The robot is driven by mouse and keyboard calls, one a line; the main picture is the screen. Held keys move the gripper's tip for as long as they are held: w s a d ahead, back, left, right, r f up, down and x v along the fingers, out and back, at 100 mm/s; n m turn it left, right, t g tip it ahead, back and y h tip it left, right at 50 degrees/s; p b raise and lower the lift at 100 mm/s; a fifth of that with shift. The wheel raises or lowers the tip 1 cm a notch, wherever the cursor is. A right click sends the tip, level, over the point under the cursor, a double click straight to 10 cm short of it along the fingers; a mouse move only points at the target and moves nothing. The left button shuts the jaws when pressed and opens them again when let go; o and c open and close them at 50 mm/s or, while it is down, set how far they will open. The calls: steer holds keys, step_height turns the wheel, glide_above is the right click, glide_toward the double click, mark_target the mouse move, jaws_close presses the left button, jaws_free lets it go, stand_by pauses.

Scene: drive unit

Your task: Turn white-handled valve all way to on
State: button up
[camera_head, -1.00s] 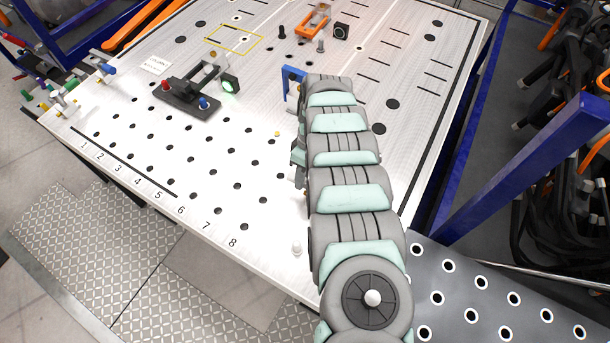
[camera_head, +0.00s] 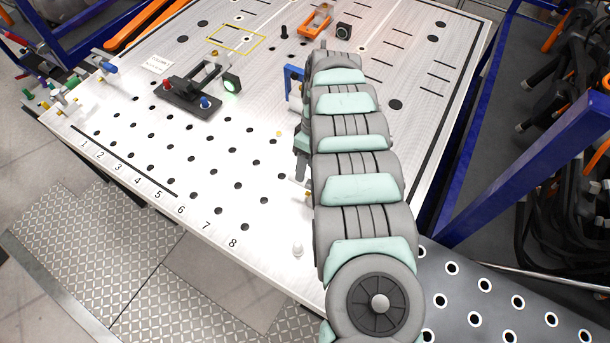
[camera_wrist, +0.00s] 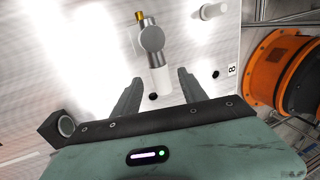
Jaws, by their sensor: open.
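In the wrist view, a valve with a white handle (camera_wrist: 161,82), a grey round body (camera_wrist: 150,39) and a brass-coloured tip (camera_wrist: 139,16) stands on the perforated plate. My gripper (camera_wrist: 159,75) is open, with one dark finger on each side of the white handle. I see a gap on both sides, and the fingers do not appear to touch it. In the head view my arm covers this valve and most of my gripper.
A white post (camera_head: 297,249) stands near the table's front edge. Valves with coloured handles line the left edge (camera_head: 60,97). An orange reel (camera_wrist: 285,68) is at the right.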

steer(key=a+b+v, duration=0.1)
steer(key=v, duration=0.5)
steer(key=shift+d, duration=0.45)
steer(key=shift+w, duration=0.1)
stand_by(1.0)
